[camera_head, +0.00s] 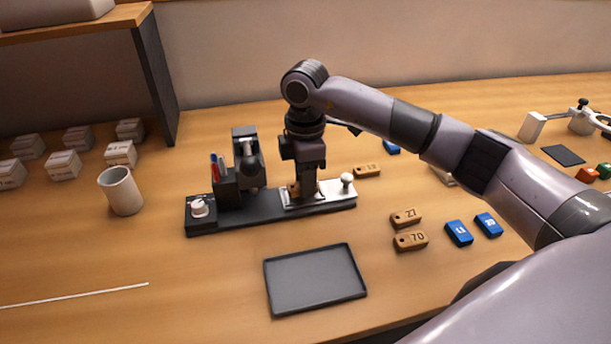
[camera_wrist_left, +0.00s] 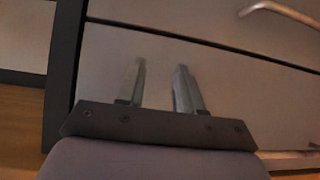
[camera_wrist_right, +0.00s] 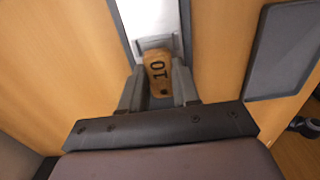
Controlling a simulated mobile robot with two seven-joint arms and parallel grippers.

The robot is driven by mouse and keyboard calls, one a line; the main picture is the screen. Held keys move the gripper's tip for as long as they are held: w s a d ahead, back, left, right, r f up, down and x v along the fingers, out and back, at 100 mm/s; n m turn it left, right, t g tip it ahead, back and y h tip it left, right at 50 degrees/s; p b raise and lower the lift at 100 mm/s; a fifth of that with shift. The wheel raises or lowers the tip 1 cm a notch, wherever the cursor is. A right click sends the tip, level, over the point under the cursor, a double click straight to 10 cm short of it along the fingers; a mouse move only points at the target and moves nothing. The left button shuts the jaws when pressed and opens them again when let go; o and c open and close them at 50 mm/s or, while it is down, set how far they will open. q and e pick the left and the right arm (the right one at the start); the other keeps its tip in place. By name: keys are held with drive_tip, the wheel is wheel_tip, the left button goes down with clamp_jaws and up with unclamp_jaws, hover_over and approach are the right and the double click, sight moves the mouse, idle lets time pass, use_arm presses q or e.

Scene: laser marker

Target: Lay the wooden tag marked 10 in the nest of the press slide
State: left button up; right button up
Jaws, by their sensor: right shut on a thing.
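The wooden tag marked 10 (camera_wrist_right: 158,72) is between the fingers of my right gripper (camera_wrist_right: 158,88), which is shut on it. In the head view, my right gripper (camera_head: 303,190) points down over the pale press slide (camera_head: 328,193). The tag's brown edge (camera_head: 293,189) shows beside the fingers there. In the right wrist view, the tag's far end is at the grey nest block on the slide (camera_wrist_right: 150,18); I cannot tell whether it rests on the nest floor. My left gripper (camera_wrist_left: 160,85) is open and empty, facing a grey drawer front.
The press (camera_head: 247,160) stands left of my right gripper on a dark base. A dark tray (camera_head: 315,280) lies in front. Wooden tags 27 (camera_head: 405,217) and 70 (camera_head: 411,240) and blue tags (camera_head: 458,233) lie to the right. A white mug (camera_head: 121,192) stands left.

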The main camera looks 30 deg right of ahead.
drive_tip(key=shift+f, duration=0.45)
idle(1.1)
drive_tip(key=o, duration=1.1)
drive_tip(key=shift+r, duration=3.6)
drive_tip(key=shift+s, duration=0.1)
